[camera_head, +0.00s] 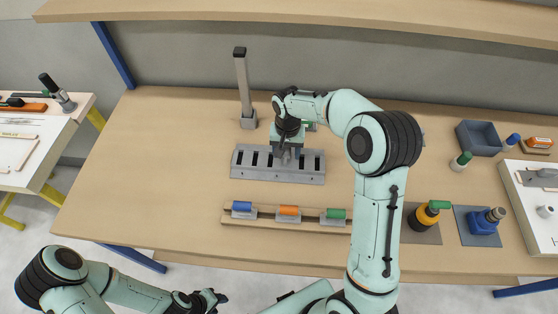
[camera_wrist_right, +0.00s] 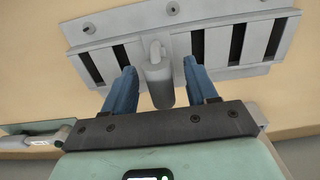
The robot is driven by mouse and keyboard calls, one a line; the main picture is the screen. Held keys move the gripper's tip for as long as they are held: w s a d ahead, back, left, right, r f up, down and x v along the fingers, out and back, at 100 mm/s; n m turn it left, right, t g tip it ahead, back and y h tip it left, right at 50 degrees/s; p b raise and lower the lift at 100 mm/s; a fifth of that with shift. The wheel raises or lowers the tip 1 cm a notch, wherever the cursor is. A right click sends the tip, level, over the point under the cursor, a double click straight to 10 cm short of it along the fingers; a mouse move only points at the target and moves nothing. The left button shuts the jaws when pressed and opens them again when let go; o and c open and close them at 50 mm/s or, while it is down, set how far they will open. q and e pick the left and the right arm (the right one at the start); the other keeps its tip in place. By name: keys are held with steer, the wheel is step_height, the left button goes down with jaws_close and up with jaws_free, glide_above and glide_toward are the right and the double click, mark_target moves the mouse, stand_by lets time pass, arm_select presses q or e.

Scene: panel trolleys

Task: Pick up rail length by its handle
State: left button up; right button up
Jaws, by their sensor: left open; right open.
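A light grey slotted piece, which looks like the rail length (camera_head: 308,172), lies flat on the wooden bench. It also fills the top of the right wrist view (camera_wrist_right: 217,43). A grey cylindrical handle (camera_wrist_right: 159,88) stands up from its middle. My right gripper (camera_head: 286,153) is over the piece. In the right wrist view its two blue fingers (camera_wrist_right: 160,90) are open, one on each side of the handle, with visible gaps. My left gripper (camera_head: 215,298) is open and empty, low in the head view, in front of the bench edge. My right arm partly hides the piece's far edge.
A wooden strip (camera_head: 262,220) with blue, orange and green-topped blocks lies nearer the front edge. A dark-tipped post (camera_head: 242,75) stands in a grey base behind left. A grey bin (camera_head: 479,138) and colored tools stand right. The bench's left part is clear.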

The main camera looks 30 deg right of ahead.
steer(key=shift+w+f, duration=0.1)
steer(key=shift+f, duration=0.75)
jaws_close()
steer(key=shift+r, duration=0.1)
arm_select(q)
steer(key=w+r+p, duration=0.2)
steer(key=w, duration=0.1)
steer(key=shift+w+r, duration=0.1)
steer(key=shift+r, duration=0.25)
arm_select(e)
step_height(320, 180, up, 20)
arm_select(q)
steer(key=shift+w+r+t, duration=0.1)
steer(key=shift+w+t, duration=0.05)
steer(key=shift+t, duration=0.15)
arm_select(e)
steer(key=shift+r, duration=2.05)
